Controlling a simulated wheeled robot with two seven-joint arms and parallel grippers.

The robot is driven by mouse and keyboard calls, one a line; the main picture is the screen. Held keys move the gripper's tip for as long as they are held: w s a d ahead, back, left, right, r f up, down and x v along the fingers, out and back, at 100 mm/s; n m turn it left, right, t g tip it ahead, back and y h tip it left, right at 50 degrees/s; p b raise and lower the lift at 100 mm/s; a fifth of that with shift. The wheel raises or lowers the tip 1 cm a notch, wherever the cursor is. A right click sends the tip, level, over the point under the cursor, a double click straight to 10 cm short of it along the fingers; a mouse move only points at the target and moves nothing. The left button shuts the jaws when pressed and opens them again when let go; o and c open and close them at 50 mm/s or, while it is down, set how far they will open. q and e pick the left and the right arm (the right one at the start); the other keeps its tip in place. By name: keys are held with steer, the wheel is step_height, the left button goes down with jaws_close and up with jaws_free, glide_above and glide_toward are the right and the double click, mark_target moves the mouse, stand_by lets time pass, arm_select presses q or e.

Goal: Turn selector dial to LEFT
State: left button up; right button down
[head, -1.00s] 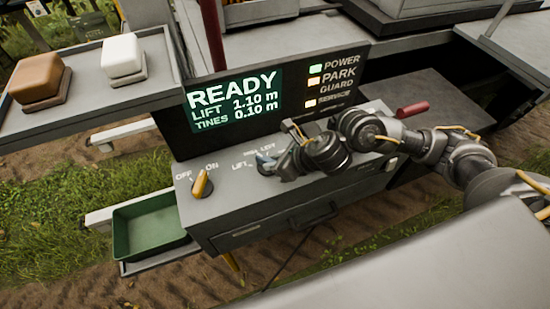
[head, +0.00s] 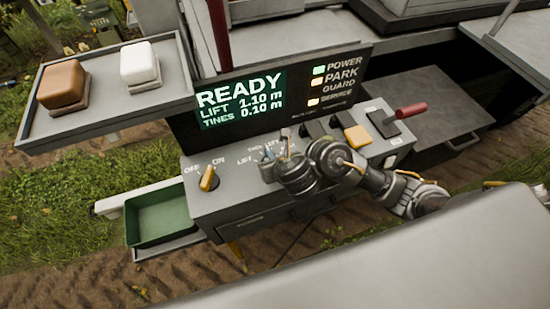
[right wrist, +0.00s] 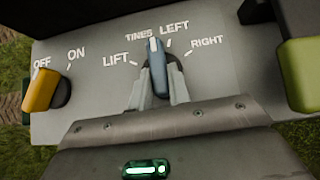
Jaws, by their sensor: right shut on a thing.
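The selector dial (right wrist: 157,70) is a blue-grey knob with a white pointer line, on the grey control panel (right wrist: 220,85). Printed marks LIFT, TINES, LEFT and RIGHT fan around it. In the right wrist view its pointer is upright, close to the TINES mark and left of the LEFT mark. My right gripper (right wrist: 160,88) is shut on the dial, one finger on each side. In the head view the gripper (head: 271,163) partly hides the dial and its labels. My left gripper is not in view.
A yellow OFF/ON knob (head: 208,178) stands left of the dial. A yellow block-shaped control (head: 357,136) and a red-handled lever (head: 411,111) are to the right. The display (head: 240,100) reads READY, LIFT 1.10 m, TINES 0.10 m. A green tray (head: 160,218) sits below left.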

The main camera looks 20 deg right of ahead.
steer(key=shift+a+m+h, duration=0.2)
steer(key=shift+m+h, duration=0.65)
steer(key=shift+m, duration=0.2)
steer(key=shift+a+m+h, duration=0.2)
steer(key=shift+m+h, duration=0.65)
steer(key=shift+m, duration=0.2)
steer(key=c, duration=1.3)
jaws_free()
steer(key=shift+w, duration=0.1)
